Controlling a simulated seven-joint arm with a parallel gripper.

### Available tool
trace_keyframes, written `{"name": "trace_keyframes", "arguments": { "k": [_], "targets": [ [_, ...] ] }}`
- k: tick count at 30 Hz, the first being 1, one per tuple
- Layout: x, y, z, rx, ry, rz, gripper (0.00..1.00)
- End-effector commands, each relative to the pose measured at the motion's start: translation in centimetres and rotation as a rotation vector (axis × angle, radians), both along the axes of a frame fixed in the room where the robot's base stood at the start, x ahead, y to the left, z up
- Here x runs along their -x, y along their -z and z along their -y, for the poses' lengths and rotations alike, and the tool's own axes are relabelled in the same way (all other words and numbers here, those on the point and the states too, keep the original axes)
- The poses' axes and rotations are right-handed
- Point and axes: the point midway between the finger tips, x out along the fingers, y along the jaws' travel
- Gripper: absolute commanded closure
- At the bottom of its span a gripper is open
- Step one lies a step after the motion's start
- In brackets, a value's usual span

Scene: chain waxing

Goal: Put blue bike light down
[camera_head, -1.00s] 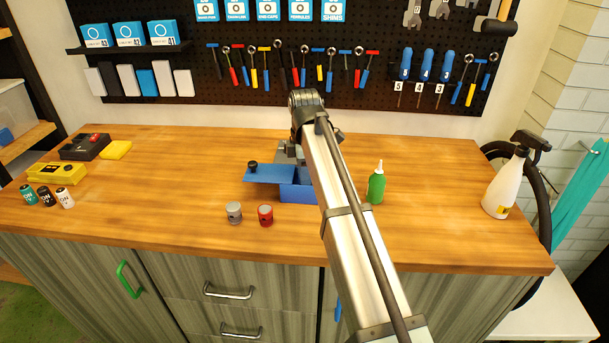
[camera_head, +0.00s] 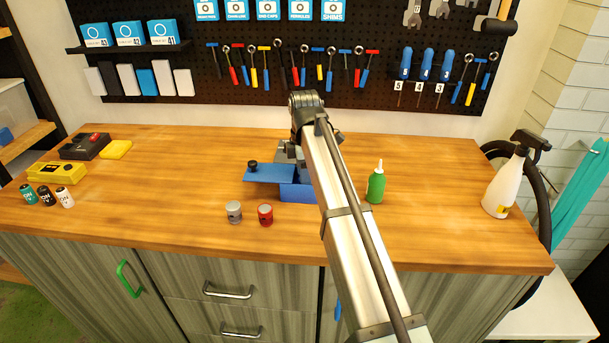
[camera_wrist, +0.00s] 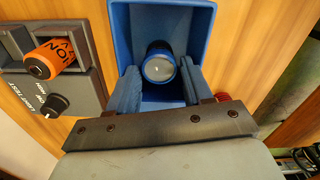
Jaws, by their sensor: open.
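In the wrist view, the bike light (camera_wrist: 159,64), a dark blue cylinder with a clear round lens, is inside a blue open box (camera_wrist: 121,30). Its lens faces the camera. My gripper (camera_wrist: 160,82) is open, with one finger on each side of the light; I cannot tell whether either finger touches it. In the head view the blue box (camera_head: 297,193) is on the workbench, partly behind my arm. My gripper and the light are hidden there.
A grey tester (camera_wrist: 88,85) holding an orange battery (camera_wrist: 52,59) is left of the box in the wrist view. The bench's left middle is clear.

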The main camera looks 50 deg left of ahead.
Motion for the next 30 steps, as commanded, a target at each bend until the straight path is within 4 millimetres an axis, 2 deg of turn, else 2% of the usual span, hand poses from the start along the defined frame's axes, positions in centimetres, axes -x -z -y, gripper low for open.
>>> {"name": "trace_keyframes", "arguments": {
  "k": [12, 18, 24, 30],
  "targets": [
    [-0.1, -7.4, -0.1, -0.003, 0.000, 0.002, 0.50],
    [-0.1, -10.2, -0.1, -0.002, 0.000, 0.001, 0.50],
    [0.0, -11.4, 0.0, 0.000, 0.000, 0.000, 0.50],
    [0.0, -11.6, 0.0, 0.000, 0.000, 0.000, 0.50]
  ]
}}
